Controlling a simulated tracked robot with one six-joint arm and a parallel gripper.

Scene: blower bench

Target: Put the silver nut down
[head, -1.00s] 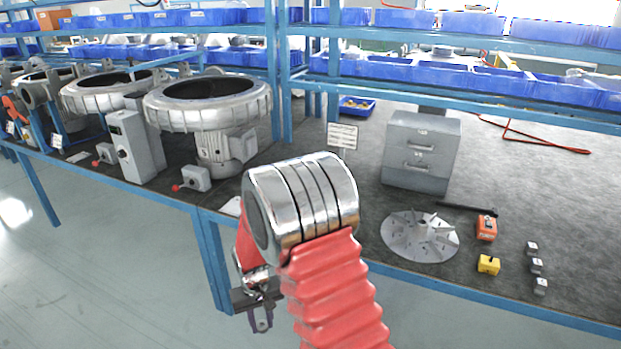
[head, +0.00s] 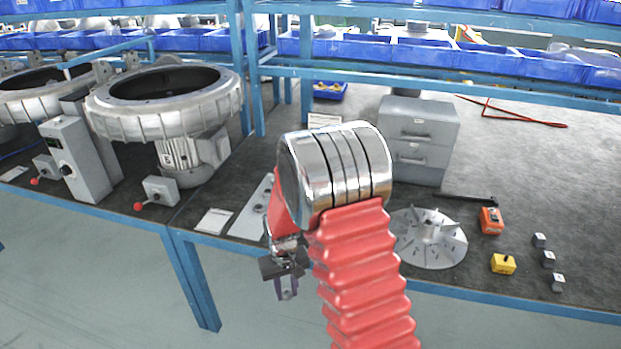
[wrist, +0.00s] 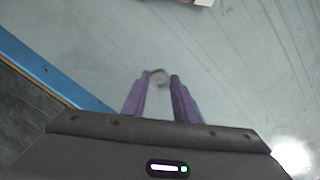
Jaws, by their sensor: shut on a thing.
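My gripper (wrist: 160,88) shows in the wrist view with its two purple fingers close around a small round silver-grey ring, the silver nut (wrist: 160,78), at the fingertips. In the head view my gripper (head: 287,290) hangs low in front of the bench's front edge, fingers downward, over the floor. The nut is too small to make out in the head view. In the wrist view only pale floor lies beneath the nut, and the bench's blue edge (wrist: 50,75) is to the left.
A pale plate with holes (head: 255,207) lies behind my gripper. Large blowers (head: 165,105) stand at left.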

